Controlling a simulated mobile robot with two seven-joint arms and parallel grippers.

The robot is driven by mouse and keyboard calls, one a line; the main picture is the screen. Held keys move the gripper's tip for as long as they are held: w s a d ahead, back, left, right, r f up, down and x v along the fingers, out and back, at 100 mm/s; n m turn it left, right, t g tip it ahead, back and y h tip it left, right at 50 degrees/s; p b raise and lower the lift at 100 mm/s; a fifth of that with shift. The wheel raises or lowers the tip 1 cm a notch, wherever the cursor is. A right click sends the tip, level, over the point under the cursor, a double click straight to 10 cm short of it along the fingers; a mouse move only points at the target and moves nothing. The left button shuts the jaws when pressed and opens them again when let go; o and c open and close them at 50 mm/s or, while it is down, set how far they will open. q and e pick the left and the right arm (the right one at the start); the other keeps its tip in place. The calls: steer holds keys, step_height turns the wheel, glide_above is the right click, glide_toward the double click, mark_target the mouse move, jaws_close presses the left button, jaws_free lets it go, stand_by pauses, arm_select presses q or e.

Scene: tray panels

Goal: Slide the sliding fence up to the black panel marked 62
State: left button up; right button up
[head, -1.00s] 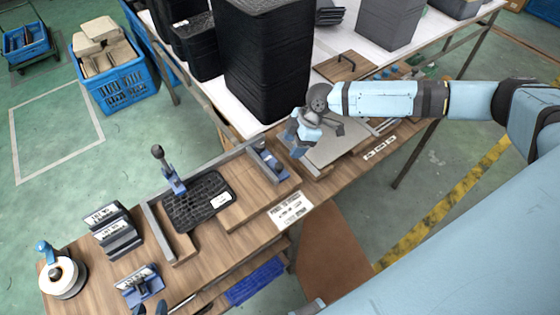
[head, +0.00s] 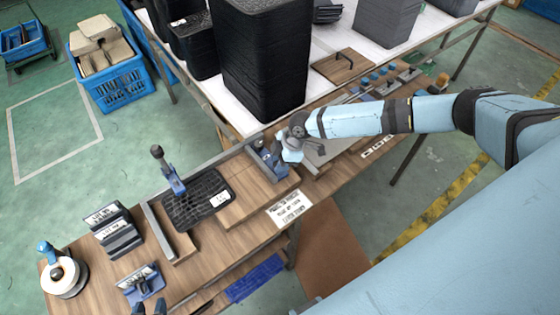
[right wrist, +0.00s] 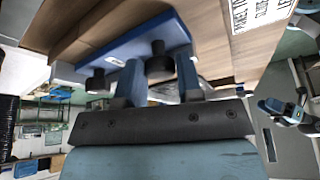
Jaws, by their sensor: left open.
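The black panel (head: 185,212) lies flat on the wooden bench, with a white label too small to read. To its right is the sliding fence, a wooden board (head: 262,195) with a blue plate (head: 277,167) at its right end. In the right wrist view the blue plate (right wrist: 140,42) carries black knobs. My right gripper (head: 288,152) is at the blue plate; in the right wrist view its open fingers (right wrist: 159,66) stand on either side of one black knob (right wrist: 158,58).
A toggle clamp (head: 172,178) stands at the panel's far edge, and a grey bar (head: 160,232) runs along its left. Black labelled holders (head: 115,230) and a white roll (head: 64,278) stand further left. A sign (head: 289,208) lies at the front edge. Tall black stacks (head: 265,60) stand behind.

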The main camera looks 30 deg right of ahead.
jaws_close()
steer(key=shift+s+a, duration=0.1)
steer(key=shift+a, duration=0.35)
steer(key=a, duration=0.4)
steer(key=s+a+p, duration=0.1)
steer(key=a, duration=0.7)
steer(key=shift+s+a+p, duration=0.25)
steer(key=shift+s+p, duration=0.1)
steer(key=shift+p, duration=0.05)
steer(key=shift+a, duration=0.6)
arm_select(q)
steer(key=shift+s+r, duration=0.45)
steer(key=shift+r, duration=0.4)
arm_select(e)
steer(key=o, duration=0.5)
jaws_free()
arm_select(q)
steer(key=shift+w, duration=0.1)
